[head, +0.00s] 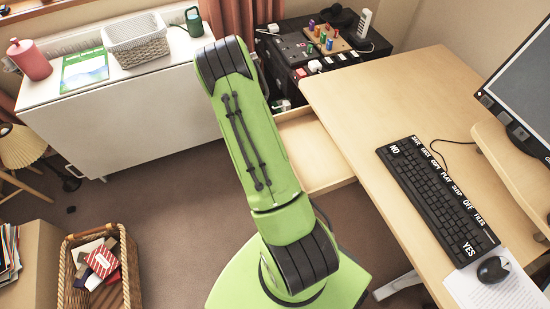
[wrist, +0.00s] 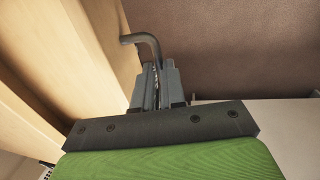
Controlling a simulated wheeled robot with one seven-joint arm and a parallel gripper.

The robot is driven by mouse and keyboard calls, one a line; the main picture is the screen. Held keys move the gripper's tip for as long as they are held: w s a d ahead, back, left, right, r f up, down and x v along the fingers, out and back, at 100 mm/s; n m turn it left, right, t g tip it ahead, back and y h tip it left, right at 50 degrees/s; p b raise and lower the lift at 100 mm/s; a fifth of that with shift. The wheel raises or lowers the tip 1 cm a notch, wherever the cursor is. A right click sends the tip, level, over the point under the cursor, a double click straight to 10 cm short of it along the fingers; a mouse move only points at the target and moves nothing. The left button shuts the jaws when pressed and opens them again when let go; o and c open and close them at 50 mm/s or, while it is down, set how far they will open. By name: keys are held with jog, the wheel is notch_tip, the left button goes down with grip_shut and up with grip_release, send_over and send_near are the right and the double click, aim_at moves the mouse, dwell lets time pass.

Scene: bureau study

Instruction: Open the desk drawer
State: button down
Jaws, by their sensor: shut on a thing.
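The light wood desk (head: 375,85) stands on the right in the head view. Its drawer (head: 312,150) sticks out from under the left part of the desk, with its inside showing; my arm covers its left part. In the wrist view, my gripper (wrist: 157,75) is shut on a dark grey bent bar handle (wrist: 143,39), whose curved end stands out beyond the fingertips. A pale wood face (wrist: 95,45), seemingly the drawer front, is just left of the fingers. My gripper and the handle are hidden behind my arm in the head view.
A keyboard (head: 436,195), mouse (head: 493,269) and monitor (head: 520,80) are on the desk. A black cabinet (head: 285,75) bearing small items stands behind the drawer. A white cabinet (head: 120,120) is at the back left.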

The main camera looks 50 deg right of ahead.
jog(key=c, duration=1.5)
grip_release()
jog(key=r+p, duration=0.1)
jog(key=r, duration=0.4)
jog(key=w+a+r+p, duration=0.1)
jog(key=r+p, duration=0.1)
jog(key=r, duration=0.3)
jog(key=a+r+p, duration=0.1)
jog(key=r, duration=0.4)
jog(key=shift+w+a+r, duration=0.15)
jog(key=shift+a+r, duration=0.1)
